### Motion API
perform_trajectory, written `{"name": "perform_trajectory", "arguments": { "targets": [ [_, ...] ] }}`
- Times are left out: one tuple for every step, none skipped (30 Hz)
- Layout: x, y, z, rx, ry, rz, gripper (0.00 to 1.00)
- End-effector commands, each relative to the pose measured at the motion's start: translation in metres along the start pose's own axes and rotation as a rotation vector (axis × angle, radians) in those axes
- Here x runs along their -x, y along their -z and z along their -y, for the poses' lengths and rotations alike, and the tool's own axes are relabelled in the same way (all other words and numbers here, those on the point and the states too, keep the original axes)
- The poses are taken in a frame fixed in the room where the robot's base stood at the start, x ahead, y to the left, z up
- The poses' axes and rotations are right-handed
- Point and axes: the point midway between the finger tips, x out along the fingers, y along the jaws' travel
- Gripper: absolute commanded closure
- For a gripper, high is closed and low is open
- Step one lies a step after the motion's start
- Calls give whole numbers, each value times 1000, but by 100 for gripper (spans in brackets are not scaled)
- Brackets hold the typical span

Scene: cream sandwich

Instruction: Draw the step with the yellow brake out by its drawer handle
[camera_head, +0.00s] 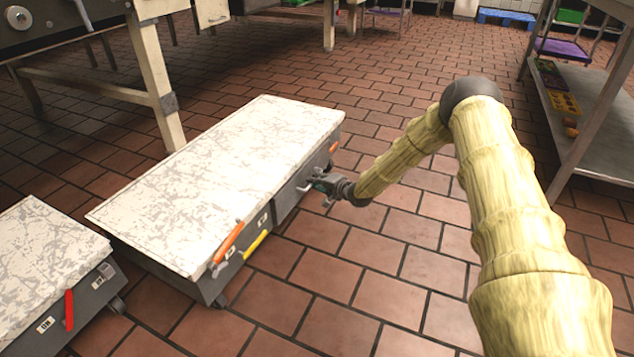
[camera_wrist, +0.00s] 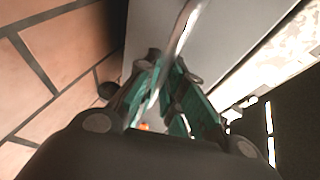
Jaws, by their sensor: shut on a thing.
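The step (camera_head: 225,170) with a scuffed white top and grey sides stands on the tiled floor in the middle of the head view. Its yellow brake (camera_head: 255,245) is low on the near side, beside an orange lever (camera_head: 228,243). The drawer handle (camera_head: 306,187) is a thin pale bar on the grey side, further right. My gripper (camera_head: 322,186) is at this handle, shut on it. In the wrist view the metal handle (camera_wrist: 184,28) runs between the green-padded fingers (camera_wrist: 172,105), in front of the grey panel. The fingers partly hide the handle.
A second white-topped step (camera_head: 45,262) with a red lever (camera_head: 69,310) stands at the left. A table leg (camera_head: 152,80) rises behind the main step. A shelf rack (camera_head: 590,110) stands at the right. The floor (camera_head: 370,275) in front of the step is clear.

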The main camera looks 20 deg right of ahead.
Motion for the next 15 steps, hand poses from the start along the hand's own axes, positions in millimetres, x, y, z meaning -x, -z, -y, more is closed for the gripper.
{"name": "perform_trajectory", "arguments": {
  "targets": [
    [0,0,-2,3,-2,0,100],
    [0,0,-2,3,-2,0,100],
    [0,0,-2,3,-2,0,83],
    [0,0,-2,3,-2,0,77],
    [0,0,-2,3,-2,0,72],
    [0,0,-1,2,-1,-1,65],
    [0,1,-1,2,-1,-1,65],
    [1,1,-1,2,-1,-1,65],
    [1,1,-1,1,-1,-1,65],
    [1,1,-1,1,-1,-1,65],
    [1,1,-1,1,-1,-1,65],
    [1,1,-1,1,-1,-2,65],
    [1,1,-1,1,-1,-2,65],
    [1,2,-1,1,-1,-2,65],
    [2,2,-1,0,-1,-2,65]
  ]
}}
